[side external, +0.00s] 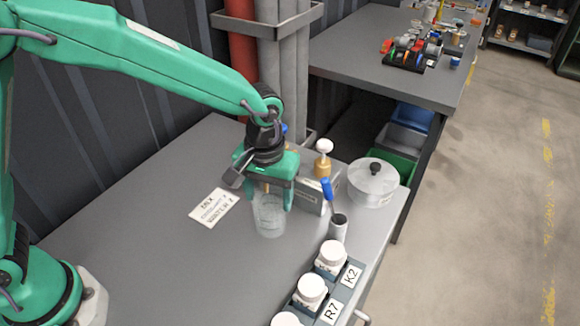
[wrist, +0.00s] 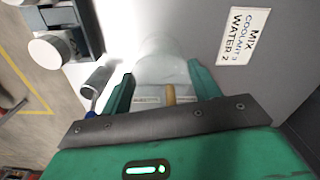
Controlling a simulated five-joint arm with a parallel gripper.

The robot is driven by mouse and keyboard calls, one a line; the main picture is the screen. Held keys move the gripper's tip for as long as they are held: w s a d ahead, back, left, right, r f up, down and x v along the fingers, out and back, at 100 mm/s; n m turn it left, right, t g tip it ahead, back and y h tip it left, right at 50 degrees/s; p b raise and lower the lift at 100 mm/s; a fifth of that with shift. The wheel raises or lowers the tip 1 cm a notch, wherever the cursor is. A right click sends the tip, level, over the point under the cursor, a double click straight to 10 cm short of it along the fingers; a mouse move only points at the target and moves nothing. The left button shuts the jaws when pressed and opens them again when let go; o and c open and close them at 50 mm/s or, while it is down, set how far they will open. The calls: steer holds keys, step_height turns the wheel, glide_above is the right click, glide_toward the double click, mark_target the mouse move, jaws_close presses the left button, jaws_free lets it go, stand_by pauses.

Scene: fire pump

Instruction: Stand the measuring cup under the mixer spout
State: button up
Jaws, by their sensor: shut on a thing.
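The clear measuring cup (side external: 269,220) is upright between the fingers of my gripper (side external: 269,202), at or just above the grey table. In the wrist view, the pale, see-through cup (wrist: 168,52) lies between the green fingers of my gripper (wrist: 161,80), which is shut on it. The grey mixer box (side external: 309,193) stands just behind and right of the gripper, partly hidden by it. A tan rod-like part (wrist: 170,94) shows between the fingers, over the near side of the cup. I cannot tell whether it is the spout, or whether the cup's base touches the table.
A label card (side external: 213,207) reading MIX, COOLANT 3, WATER 2 lies left of the cup. A grey holder (side external: 338,228) with a blue-handled tool, a lidded pot (side external: 373,184) and a rack of white-capped jars (side external: 332,256) stand right. The table's left and front are clear.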

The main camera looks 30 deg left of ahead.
steer(key=m, duration=0.4)
steer(key=a+m, duration=0.1)
steer(key=shift+w+a+r+m, duration=0.1)
steer(key=shift+w+r+m, duration=0.2)
steer(key=shift+r+m, duration=0.1)
steer(key=shift+f, duration=1.5)
steer(key=shift+f, duration=0.1)
steer(key=o, duration=1.3)
